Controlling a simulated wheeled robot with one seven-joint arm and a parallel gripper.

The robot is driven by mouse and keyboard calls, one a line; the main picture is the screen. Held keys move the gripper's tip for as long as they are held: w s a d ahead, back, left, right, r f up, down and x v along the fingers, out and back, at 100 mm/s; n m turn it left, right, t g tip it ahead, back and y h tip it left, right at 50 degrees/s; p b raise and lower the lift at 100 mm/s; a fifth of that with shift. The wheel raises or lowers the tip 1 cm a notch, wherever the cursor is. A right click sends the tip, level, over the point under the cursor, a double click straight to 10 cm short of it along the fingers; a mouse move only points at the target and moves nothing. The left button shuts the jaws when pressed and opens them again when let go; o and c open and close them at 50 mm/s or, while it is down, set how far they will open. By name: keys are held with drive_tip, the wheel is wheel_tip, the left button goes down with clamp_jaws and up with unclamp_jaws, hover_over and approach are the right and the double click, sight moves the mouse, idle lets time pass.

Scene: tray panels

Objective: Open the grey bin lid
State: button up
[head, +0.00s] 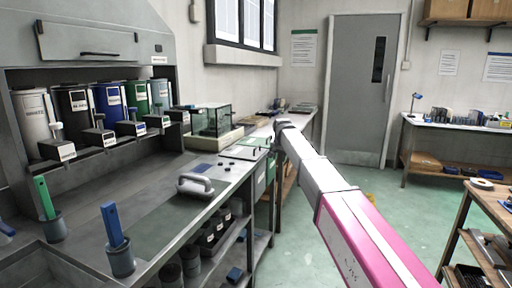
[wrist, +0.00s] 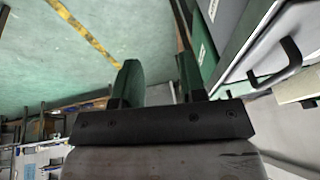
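In the wrist view a pale grey panel (wrist: 258,48) with a dark curved handle (wrist: 288,62) lies at the right, beside green faces with a white label; it may be the grey bin lid, but I cannot be sure. My gripper (wrist: 158,82) has its two green-tinted fingers apart with floor showing between them, and it holds nothing. The handle is to the right of the fingers, apart from them in the picture. In the head view my arm reaches away past the bench end, and the gripper itself is hidden. A pale flat panel (head: 244,152) lies at that bench end.
The grey bench (head: 150,205) on the left carries a light handled tool (head: 195,185) and two cups with coloured handles. Several labelled canisters stand in a row behind it. A wooden-topped cart (head: 490,205) is at the right. Green floor (head: 300,235) is open between.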

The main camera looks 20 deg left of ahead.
approach(256, 148)
drive_tip(key=shift+t+y, duration=0.4)
drive_tip(key=x, duration=0.8)
drive_tip(key=shift+d+f, duration=0.15)
drive_tip(key=shift+f, duration=0.1)
clamp_jaws()
